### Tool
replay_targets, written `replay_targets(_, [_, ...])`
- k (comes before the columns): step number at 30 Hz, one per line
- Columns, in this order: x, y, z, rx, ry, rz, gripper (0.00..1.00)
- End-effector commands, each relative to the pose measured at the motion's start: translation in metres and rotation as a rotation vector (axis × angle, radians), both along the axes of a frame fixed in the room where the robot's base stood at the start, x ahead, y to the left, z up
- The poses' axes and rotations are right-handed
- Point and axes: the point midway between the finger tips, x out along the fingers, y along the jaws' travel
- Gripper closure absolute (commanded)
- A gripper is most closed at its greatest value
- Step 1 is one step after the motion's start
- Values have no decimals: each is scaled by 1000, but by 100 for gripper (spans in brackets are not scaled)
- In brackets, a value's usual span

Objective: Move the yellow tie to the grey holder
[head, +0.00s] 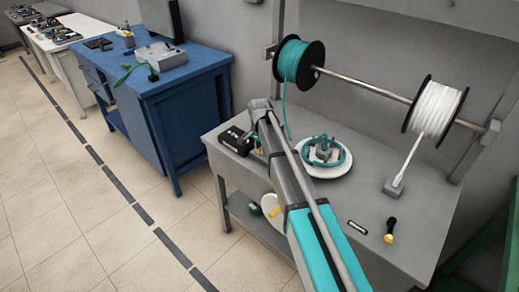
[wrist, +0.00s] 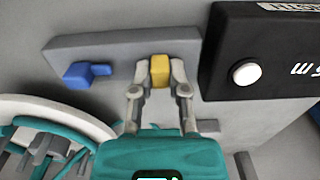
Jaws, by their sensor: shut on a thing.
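The yellow tie (wrist: 160,71) is a small block between the fingertips of my gripper (wrist: 160,78) in the wrist view. My gripper is shut on it. The tie overlaps the right part of the grey holder (wrist: 126,60), a flat bar. I cannot tell whether the tie touches the holder or is just above it. A blue tie (wrist: 82,73) is on the left part of the same holder. In the head view my arm hides most of the holder, and the yellow tie cannot be made out there.
A black box (wrist: 245,45) with a white button is close on the right. A white round plate (head: 340,170) with a teal coil is close on the left. Spools of teal (head: 291,62) and white cable (head: 434,108) hang on a rod above the grey table (head: 330,215).

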Motion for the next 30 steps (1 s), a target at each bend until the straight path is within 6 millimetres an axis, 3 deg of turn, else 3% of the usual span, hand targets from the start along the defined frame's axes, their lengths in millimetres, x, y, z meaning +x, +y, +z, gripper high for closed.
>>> replay_targets(11, [-1, 0, -1, 0, 2, 0, 100])
replay_targets(12, [-1, 0, -1, 0, 2, 0, 78])
replay_targets(18, [-1, 0, 0, 0, 1, 0, 40])
replay_targets(30, [0, -1, 0, 0, 1, -1, 39])
